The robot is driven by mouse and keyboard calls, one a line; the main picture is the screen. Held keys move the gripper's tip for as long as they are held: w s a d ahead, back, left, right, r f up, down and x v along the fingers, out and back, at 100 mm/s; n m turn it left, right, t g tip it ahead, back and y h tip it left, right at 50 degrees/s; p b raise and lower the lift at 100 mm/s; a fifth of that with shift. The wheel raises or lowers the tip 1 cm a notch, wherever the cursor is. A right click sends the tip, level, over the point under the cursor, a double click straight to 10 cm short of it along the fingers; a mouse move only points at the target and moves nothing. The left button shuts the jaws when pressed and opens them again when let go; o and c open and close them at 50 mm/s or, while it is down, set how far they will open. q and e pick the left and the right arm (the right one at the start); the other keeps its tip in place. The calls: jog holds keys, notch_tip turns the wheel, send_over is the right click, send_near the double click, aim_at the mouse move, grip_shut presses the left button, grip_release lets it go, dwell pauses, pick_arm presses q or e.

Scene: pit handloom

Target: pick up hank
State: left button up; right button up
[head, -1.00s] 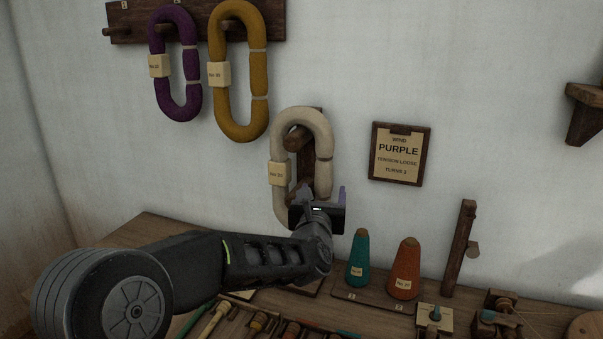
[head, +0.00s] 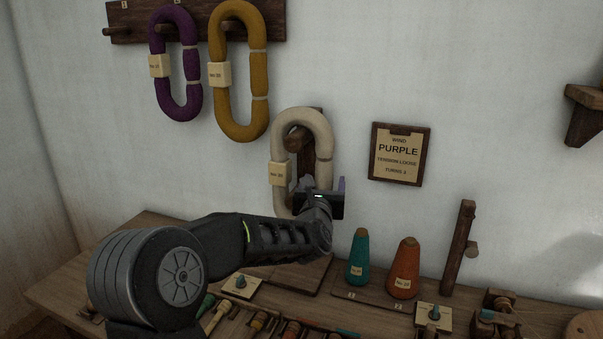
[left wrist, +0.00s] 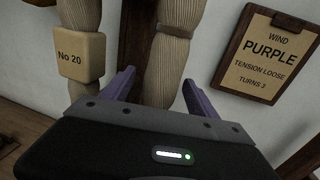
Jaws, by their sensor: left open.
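A cream hank (head: 278,145) hangs in a long loop on a dark wooden peg stand, with a pale tag reading No 20 in the left wrist view (left wrist: 81,55). My left gripper (head: 322,188) is at the loop's lower right and hides part of its bottom. In the left wrist view my purple-grey fingers (left wrist: 160,92) are apart, with the hank's right strand (left wrist: 176,50) running between or just beyond them; contact cannot be told. A purple hank (head: 160,90) and a mustard hank (head: 259,70) hang on the upper rack. My right gripper is out of view.
A sign (head: 400,153) reading "Wind Purple, tension loose" hangs right of the cream hank. A teal cone (head: 357,260) and an orange cone (head: 404,270) stand on the bench below. A dark wooden post (head: 458,250) rises beside them.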

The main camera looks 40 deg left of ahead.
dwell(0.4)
pick_arm(q)
grip_shut()
dwell(0.6)
